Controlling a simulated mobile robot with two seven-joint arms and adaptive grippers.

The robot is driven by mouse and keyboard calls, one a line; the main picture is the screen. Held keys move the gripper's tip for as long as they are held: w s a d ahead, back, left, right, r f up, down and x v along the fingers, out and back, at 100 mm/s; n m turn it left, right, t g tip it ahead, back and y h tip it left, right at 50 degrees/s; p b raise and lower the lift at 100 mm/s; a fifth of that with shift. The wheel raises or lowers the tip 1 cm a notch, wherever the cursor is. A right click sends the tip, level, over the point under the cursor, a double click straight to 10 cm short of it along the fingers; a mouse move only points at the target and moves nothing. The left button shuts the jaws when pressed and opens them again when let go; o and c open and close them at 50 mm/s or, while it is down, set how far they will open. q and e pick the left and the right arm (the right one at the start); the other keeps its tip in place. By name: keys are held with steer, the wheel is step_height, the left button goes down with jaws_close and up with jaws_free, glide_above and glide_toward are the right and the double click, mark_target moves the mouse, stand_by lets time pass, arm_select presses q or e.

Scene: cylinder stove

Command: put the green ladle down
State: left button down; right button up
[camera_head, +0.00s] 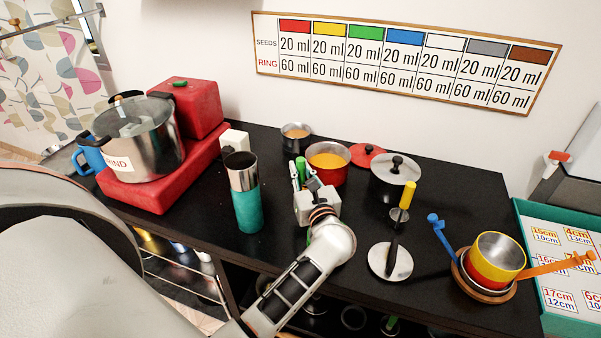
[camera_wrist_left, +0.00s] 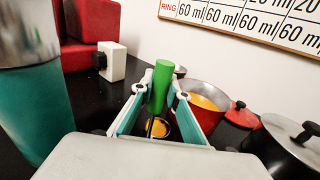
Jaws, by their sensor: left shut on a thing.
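My left gripper (camera_head: 304,178) is over the dark counter, in front of the red pot (camera_head: 328,170). It is shut on the upright green handle of the ladle (camera_head: 301,167). In the left wrist view the green ladle (camera_wrist_left: 162,84) stands between the two fingertips of my left gripper (camera_wrist_left: 160,92). A small round vessel with orange content shows just under the handle there. I cannot tell whether it is the ladle's bowl, nor whether the ladle touches the counter. My right gripper is not in view.
A teal and steel flask (camera_head: 246,195) stands left of the gripper. A small pot (camera_head: 296,134) and a lidded dark pot (camera_head: 389,186) stand behind. A loose lid (camera_head: 390,261) and stacked bowls (camera_head: 499,257) are to the right. The counter (camera_head: 290,236) is bare right of the flask.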

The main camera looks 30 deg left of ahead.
arm_select(q)
steer(key=shift+f, duration=0.15)
steer(key=c, duration=2)
jaws_free()
steer(key=shift+o, duration=0.2)
